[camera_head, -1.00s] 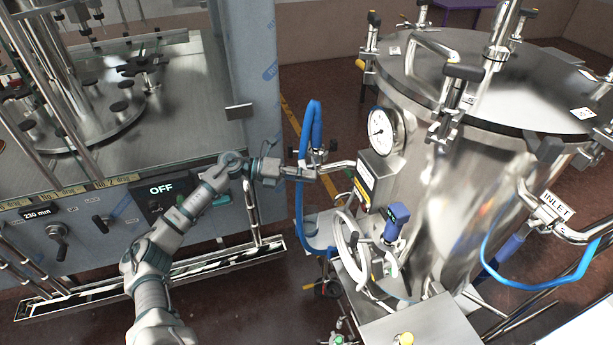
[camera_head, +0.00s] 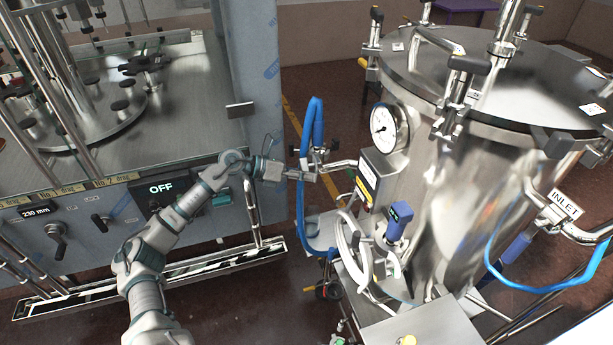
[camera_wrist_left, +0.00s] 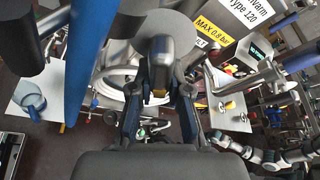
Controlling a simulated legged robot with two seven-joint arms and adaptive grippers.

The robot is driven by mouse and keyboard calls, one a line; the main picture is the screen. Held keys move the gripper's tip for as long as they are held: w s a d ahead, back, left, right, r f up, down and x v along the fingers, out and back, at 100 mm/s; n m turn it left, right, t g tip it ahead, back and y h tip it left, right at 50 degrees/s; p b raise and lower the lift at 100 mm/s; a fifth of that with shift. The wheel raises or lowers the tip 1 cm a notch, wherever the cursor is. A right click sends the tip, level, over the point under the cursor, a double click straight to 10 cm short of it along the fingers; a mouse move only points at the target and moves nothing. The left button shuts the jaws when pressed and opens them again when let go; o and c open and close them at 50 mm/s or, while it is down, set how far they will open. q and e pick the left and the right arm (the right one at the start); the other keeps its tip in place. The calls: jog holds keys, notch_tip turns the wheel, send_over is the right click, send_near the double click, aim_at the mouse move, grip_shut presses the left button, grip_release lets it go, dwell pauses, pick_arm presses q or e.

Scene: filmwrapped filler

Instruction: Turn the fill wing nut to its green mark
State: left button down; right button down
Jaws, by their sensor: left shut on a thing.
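My left gripper (camera_head: 309,175) reaches from the left to the pipe fitting beside the blue hose, in front of the steel tank (camera_head: 455,190). In the left wrist view its two dark fingers (camera_wrist_left: 160,112) are closed on either side of a grey rounded metal piece (camera_wrist_left: 159,60), seemingly the wing nut. In the head view the nut is too small to tell apart and partly covered by the gripper. I cannot make out the green mark. A light grey arm, probably my right one, shows small at the lower right of the wrist view; its jaws are unclear (camera_wrist_left: 224,143).
The blue hose (camera_head: 303,200) hangs right beside my left gripper. A pressure gauge (camera_head: 389,126) and a labelled box (camera_head: 377,178) are on the tank. The filling machine (camera_head: 130,215) with an OFF display stands left. Floor shows between them.

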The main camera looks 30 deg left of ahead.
pick_arm(q)
jog(key=shift+f, duration=0.3)
jog(key=c, duration=1.1)
grip_release()
jog(key=shift+r, duration=0.15)
jog(key=v, duration=1.2)
jog(key=shift+w, duration=0.15)
jog(key=shift+a, duration=0.1)
